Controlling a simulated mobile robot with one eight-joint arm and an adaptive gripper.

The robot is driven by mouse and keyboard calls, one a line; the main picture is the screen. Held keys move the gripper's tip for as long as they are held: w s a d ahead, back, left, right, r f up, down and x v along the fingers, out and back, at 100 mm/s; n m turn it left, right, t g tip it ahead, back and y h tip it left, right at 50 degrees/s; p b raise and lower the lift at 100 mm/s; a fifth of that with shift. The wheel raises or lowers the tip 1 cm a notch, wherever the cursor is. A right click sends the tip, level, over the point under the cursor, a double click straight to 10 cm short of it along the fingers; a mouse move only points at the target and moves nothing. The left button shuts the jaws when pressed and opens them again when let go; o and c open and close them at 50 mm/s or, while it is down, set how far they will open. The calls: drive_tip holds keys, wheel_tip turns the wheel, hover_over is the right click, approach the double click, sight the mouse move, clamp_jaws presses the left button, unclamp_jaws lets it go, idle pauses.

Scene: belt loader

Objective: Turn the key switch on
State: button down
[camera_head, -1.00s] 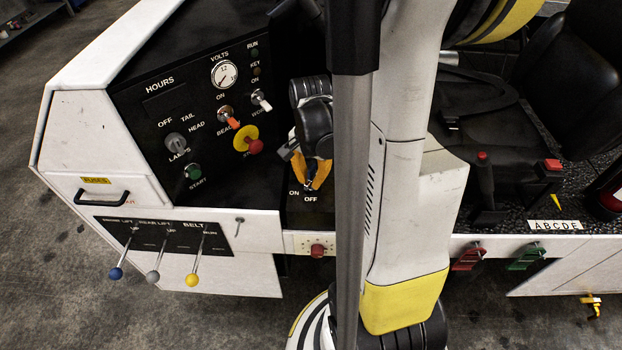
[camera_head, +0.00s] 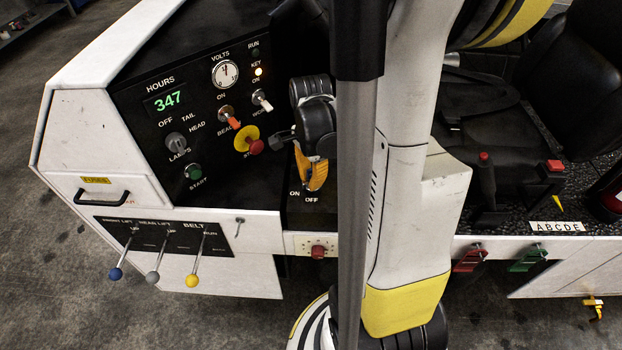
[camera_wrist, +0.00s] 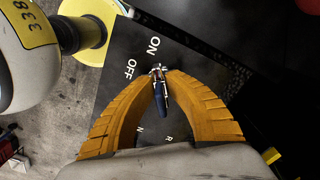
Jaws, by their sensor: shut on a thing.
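My gripper (camera_head: 311,184) is over the small black panel with the ON and OFF labels, beside the main control panel. In the wrist view my gripper (camera_wrist: 160,78) has its two orange fingers shut on the dark blue key (camera_wrist: 161,100). The key sits in the key switch, near the ON and OFF lettering; the fingertips partly cover the switch. The hours display (camera_head: 167,101) reads 347 in green. In the head view the key is hidden by the fingers.
A yellow-collared red stop button (camera_head: 255,146) and an orange toggle (camera_head: 233,122) are left of my gripper. Several belt and lift levers (camera_head: 197,262) stick out at lower left. The seat (camera_head: 568,80) is at right.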

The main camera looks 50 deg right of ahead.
drive_tip(key=shift+m, duration=0.7)
drive_tip(key=c, duration=1.4)
unclamp_jaws()
wheel_tip(320, 180, up, 12)
drive_tip(key=shift+r, duration=0.1)
